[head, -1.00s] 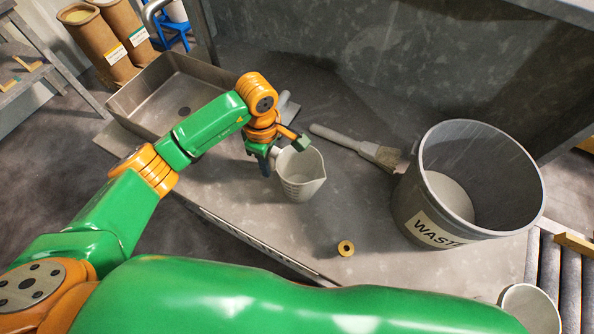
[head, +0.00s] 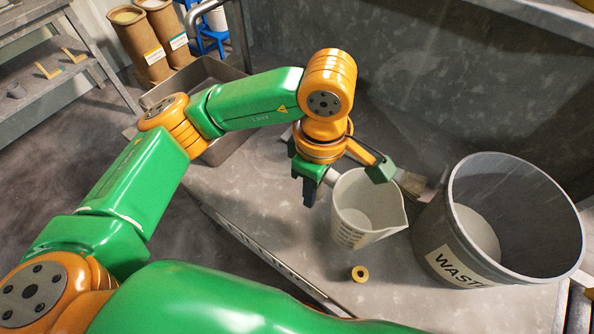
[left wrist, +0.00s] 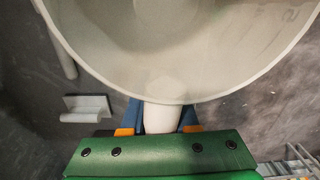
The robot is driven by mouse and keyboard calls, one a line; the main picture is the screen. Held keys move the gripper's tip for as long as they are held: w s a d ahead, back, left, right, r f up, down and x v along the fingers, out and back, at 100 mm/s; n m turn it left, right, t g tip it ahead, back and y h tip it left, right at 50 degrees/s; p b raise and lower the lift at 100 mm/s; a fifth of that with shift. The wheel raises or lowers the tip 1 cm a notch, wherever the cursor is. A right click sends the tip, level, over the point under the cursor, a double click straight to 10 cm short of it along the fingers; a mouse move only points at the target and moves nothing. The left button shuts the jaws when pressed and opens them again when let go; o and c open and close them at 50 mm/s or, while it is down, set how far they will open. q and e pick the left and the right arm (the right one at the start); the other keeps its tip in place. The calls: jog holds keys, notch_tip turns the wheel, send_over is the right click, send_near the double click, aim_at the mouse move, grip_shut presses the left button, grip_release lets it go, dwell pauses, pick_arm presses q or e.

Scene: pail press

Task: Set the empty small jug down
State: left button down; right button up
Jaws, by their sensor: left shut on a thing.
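The small jug (head: 366,212) is pale, with a pouring lip and marks on its side, and looks empty inside. My left gripper (head: 317,184) is shut on the jug's handle. The jug is nearly upright and appears to hang above the grey bench (head: 240,192), left of the waste bucket. In the left wrist view the jug's bowl (left wrist: 175,50) fills the top, and its handle (left wrist: 163,118) runs between the jaws. The exact gap under the jug cannot be told. My right gripper is out of view.
The grey waste bucket (head: 455,235) stands right of the jug. A yellow ring (head: 359,273) lies on the bench in front of it. A metal basin (head: 228,148) is at the left. The bench's front edge runs below.

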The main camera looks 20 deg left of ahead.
pick_arm(q)
jog(key=a+m, duration=1.1)
jog(key=m, duration=0.4)
jog(key=shift+r, duration=0.1)
jog(key=shift+b, duration=0.3)
